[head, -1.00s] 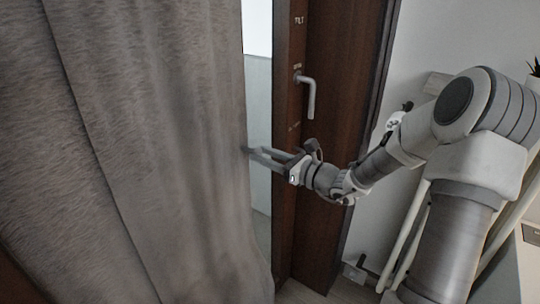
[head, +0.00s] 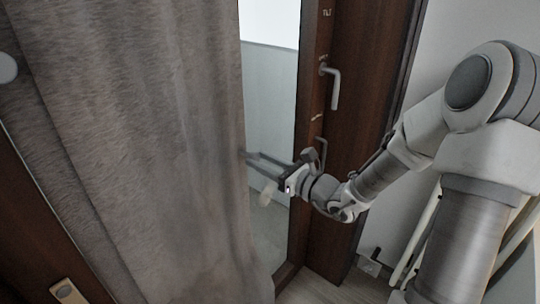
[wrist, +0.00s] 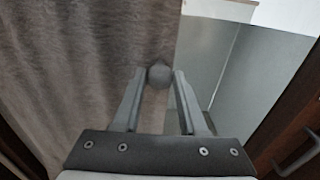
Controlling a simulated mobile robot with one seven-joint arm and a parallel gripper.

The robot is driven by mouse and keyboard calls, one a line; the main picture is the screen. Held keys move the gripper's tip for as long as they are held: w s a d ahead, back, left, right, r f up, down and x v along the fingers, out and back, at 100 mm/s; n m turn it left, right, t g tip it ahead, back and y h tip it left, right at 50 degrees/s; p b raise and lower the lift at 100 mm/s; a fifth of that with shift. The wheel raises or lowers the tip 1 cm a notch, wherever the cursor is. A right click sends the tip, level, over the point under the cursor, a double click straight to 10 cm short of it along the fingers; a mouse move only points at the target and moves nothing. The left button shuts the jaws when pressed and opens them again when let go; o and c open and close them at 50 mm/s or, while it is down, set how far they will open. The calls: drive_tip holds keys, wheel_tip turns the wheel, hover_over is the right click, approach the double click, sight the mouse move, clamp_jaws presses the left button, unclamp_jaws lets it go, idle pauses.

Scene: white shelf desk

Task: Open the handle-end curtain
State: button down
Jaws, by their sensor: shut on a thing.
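The grey-brown curtain (head: 140,130) hangs across the left half of the head view and also fills the left of the wrist view (wrist: 80,70). My gripper (head: 248,158) is at its right edge. In the wrist view my gripper's fingers (wrist: 159,80) are shut on a round grey knob (wrist: 159,74) at the curtain's edge. The dark brown door frame with a grey lever handle (head: 332,86) stands to the right of my gripper. Between the curtain's edge and the frame, a strip of glass (head: 268,95) shows.
A white wall (head: 445,50) is right of the door. A strip of floor (head: 325,285) shows at the bottom. Brown framing (head: 45,235) with a light fitting (head: 67,291) is at the lower left. A second handle (head: 321,152) is close behind my gripper.

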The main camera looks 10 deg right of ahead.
drive_tip(key=shift+s+a, duration=0.55)
drive_tip(key=shift+a, duration=0.15)
drive_tip(key=shift+c, duration=2.4)
unclamp_jaws()
drive_tip(key=p+v, duration=0.2)
drive_tip(key=v, duration=1.5)
drive_tip(key=shift+s+d, duration=0.15)
drive_tip(key=shift+d, duration=0.05)
